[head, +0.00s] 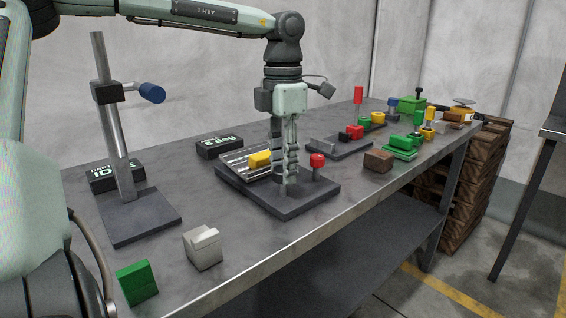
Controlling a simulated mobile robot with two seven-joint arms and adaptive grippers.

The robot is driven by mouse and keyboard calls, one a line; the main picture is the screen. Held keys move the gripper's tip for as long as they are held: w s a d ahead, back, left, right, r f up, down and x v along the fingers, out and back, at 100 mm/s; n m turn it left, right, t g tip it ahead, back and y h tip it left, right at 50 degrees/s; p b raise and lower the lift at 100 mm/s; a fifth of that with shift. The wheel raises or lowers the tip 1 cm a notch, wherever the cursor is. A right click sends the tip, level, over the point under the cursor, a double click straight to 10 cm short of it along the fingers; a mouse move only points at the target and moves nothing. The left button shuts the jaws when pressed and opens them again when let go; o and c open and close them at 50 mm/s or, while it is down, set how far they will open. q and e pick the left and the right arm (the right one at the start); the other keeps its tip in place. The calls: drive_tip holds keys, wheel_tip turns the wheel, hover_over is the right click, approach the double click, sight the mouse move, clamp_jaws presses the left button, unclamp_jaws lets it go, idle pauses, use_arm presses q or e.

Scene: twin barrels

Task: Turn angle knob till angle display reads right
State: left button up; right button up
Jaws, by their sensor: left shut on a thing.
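The tilt fixture has a dark base plate (310,198) and a slanted ribbed silver plate (235,160), with a yellow block (260,159) on it. My left gripper (284,186) points straight down over the base plate, beside the slanted plate. It is shut on what looks like the angle knob, which its fingers mostly hide. A red knob (317,160) on a short post stands just right of the fingers, apart from them. The black display (219,147) behind the fixture shows pale characters too small to read surely. My right gripper is not in view.
At the left stands a post (112,130) with a blue knob (152,93) and another black display (117,175). A green block (137,282) and a pale grey block (203,248) lie at the front. Several coloured fixtures and a brown block (379,161) fill the right side.

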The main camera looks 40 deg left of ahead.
use_arm(q)
drive_tip(key=m, duration=0.3)
drive_tip(key=shift+m, duration=0.4)
drive_tip(key=m+p, duration=0.1)
drive_tip(key=m, duration=0.3)
drive_tip(key=shift+m, duration=0.3)
drive_tip(key=m, duration=0.3)
drive_tip(key=shift+m+p, duration=0.3)
drive_tip(key=shift+m, duration=0.5)
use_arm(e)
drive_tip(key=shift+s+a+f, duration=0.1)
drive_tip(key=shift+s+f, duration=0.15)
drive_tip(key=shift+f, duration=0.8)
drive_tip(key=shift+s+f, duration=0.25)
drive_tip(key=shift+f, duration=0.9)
use_arm(q)
drive_tip(key=o, duration=1.1)
drive_tip(key=shift+o, duration=0.2)
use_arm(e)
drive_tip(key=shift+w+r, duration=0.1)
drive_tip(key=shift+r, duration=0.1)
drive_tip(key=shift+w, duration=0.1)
